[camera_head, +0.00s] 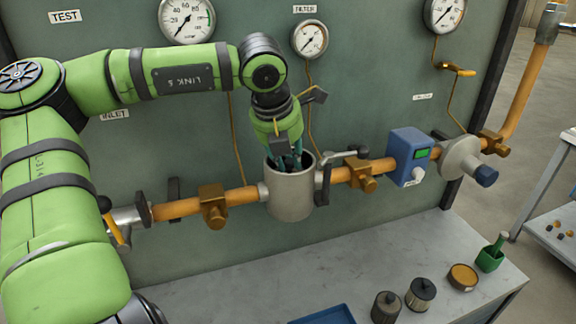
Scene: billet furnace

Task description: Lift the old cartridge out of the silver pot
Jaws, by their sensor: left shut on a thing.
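The silver pot (288,196) is a grey open-topped cylinder set in the orange pipe line on the panel. My left gripper (288,162) reaches down from above into the pot's mouth, with its fingers at and below the rim. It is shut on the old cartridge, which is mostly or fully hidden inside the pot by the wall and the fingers. How far the cartridge sits below the rim cannot be told. My right gripper is not in view.
The orange pipe (182,207) runs along the panel, with a lever valve (362,174) and blue box (410,156) right of the pot.

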